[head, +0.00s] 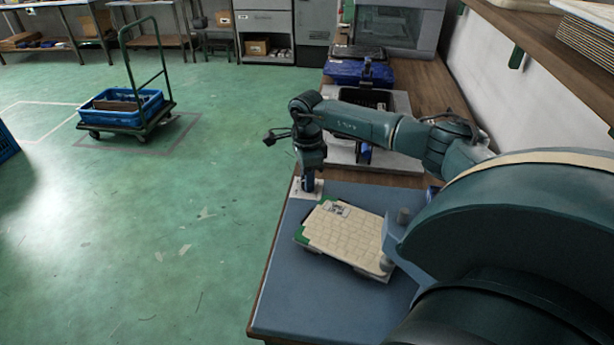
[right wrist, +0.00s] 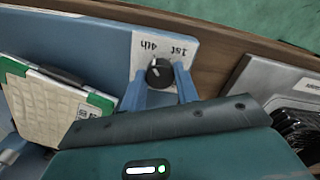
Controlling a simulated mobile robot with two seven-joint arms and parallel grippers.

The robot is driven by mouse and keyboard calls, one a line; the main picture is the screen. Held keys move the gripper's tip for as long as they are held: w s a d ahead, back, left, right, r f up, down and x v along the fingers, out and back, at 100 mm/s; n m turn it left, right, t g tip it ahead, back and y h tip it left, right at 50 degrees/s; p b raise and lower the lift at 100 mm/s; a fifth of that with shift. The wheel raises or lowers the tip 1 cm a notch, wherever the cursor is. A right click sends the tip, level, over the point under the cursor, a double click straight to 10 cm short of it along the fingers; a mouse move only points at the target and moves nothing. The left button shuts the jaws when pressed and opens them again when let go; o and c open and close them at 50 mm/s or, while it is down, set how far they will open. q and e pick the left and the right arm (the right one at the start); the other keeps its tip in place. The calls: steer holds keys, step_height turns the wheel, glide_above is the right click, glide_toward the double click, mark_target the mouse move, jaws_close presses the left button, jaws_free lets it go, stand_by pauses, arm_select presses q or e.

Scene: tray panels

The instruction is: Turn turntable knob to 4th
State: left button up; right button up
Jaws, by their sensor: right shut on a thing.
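The turntable knob (right wrist: 159,74) is a round black dial on a white label plate (right wrist: 171,47) in the right wrist view. The plate shows upside down, with "4th" on the left and "1st" on the right. A small pale mark shows on the knob, but its exact setting is hard to read. My right gripper (right wrist: 161,87) has its two blue fingers on either side of the knob and is shut on it. In the head view my right gripper (head: 309,187) points down at the plate (head: 298,188) on the table's far left corner. My left gripper is not in view.
A cream tray panel stack (head: 342,236) with green edges lies on the blue table (head: 290,300), close to my right gripper. A grey machine (head: 388,25) stands behind on the wooden bench. A trolley with a blue crate (head: 118,108) is on the open green floor.

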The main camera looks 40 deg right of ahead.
steer(key=shift+d, duration=0.1)
steer(key=o, duration=1)
steer(key=shift+c, duration=0.2)
step_height(320, 180, up, 13)
steer(key=shift+r, duration=0.15)
